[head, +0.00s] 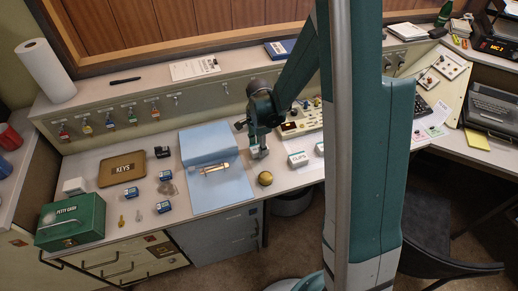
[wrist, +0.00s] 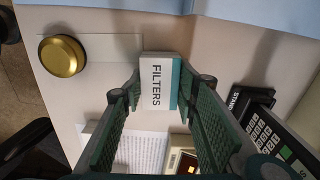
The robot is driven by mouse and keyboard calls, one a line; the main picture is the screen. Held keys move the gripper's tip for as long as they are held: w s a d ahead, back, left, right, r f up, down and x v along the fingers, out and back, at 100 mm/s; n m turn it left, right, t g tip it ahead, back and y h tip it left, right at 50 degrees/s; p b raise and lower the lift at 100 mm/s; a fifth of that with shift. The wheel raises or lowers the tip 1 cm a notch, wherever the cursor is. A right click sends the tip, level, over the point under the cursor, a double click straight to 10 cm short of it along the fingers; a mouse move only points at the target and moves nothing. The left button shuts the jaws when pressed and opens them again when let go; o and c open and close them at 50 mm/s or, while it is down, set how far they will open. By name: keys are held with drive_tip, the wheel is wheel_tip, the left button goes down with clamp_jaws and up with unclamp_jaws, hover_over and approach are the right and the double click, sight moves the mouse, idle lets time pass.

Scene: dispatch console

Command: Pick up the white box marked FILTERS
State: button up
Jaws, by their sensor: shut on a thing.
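The white box marked FILTERS (wrist: 158,84), with a teal stripe along one side, sits between the two fingers of my gripper (wrist: 160,95) in the wrist view. The fingers are shut on its sides, and its label faces my wrist camera. In the head view my gripper (head: 258,151) is low over the desk, between the blue folder and the white box marked CLIPS (head: 298,159). The box in my grip shows only as a small pale patch there. I cannot tell whether it touches the desk.
A brass dome (head: 265,178) is close in front of my gripper; it also shows in the wrist view (wrist: 62,56). The open blue folder (head: 222,190) lies to the left. A keypad device (wrist: 262,130) is at the right in the wrist view. My arm hides part of the desk.

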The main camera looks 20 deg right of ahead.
drive_tip(key=shift+r+p, duration=1)
drive_tip(key=shift+r, duration=3.8)
